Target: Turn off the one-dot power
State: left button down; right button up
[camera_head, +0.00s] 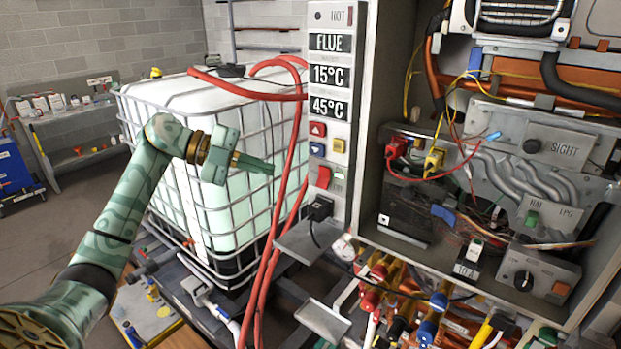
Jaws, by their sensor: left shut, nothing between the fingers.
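The heater's narrow control panel (333,110) stands upright at the middle top. It bears a red rocker switch (323,177) low down, below a red button (318,129), a blue button (317,149) and a yellow button (339,145). No one-dot mark can be made out at this size, and I cannot tell the rocker's position. My left gripper (268,167) is shut and empty, its fingers pointing right towards the rocker. It is left of the panel in the picture, apart from the switch. My right gripper is not in view.
Red hoses (285,185) hang between my left gripper and the panel. A white caged tank (210,110) stands behind my left arm. A small grey shelf (300,240) sticks out below the panel.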

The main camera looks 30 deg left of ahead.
aim_at(326, 185)
pick_arm(q)
jog(key=w+d+f+p, duration=0.1)
jog(key=w+d, duration=0.1)
jog(key=w+d+f+p, duration=0.1)
jog(key=w+d+f, duration=0.1)
jog(key=w, duration=0.1)
jog(key=w+d+f+p, duration=0.1)
jog(key=w+d, duration=0.1)
jog(key=w, duration=0.1)
jog(key=shift+d+f+p, duration=0.25)
jog(key=shift+f+p, duration=0.15)
jog(key=shift+w+d+f, duration=0.1)
jog(key=shift+w+f+t+b, duration=0.15)
jog(key=shift+f+t+b, duration=0.25)
jog(key=shift+b, duration=0.6)
jog(key=shift+r+m, duration=0.2)
jog(key=shift+m, duration=0.1)
